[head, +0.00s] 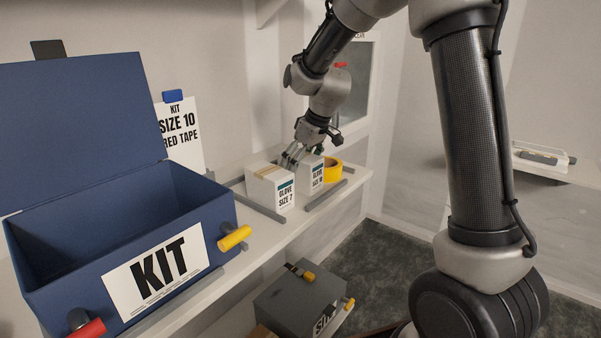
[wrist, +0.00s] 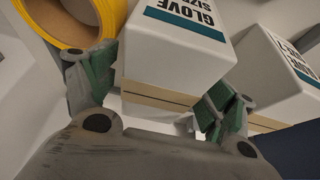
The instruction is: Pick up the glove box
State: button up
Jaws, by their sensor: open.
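Two white glove boxes stand on the shelf: one marked size 7 (head: 270,190), and one to its right (head: 317,174) whose size number is too small to read surely. My gripper (head: 296,155) is at the back of the right-hand box in the head view. In the wrist view my gripper (wrist: 158,92) is open, with green-padded fingers on either side of that box (wrist: 175,65). The box has a tan band near its edge and a teal stripe. The size 7 box (wrist: 275,75) is beside the right finger. Whether the fingers touch the box cannot be told.
A yellow tape roll (head: 333,170) stands just right of the boxes; it also shows beside the left finger (wrist: 45,25). A blue open kit box (head: 105,235) fills the left. A sign (head: 181,135) reads "KIT SIZE 10 RED TAPE". Grey strips (head: 262,208) lie on the shelf.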

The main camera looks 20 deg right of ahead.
jog(key=c, duration=1.3)
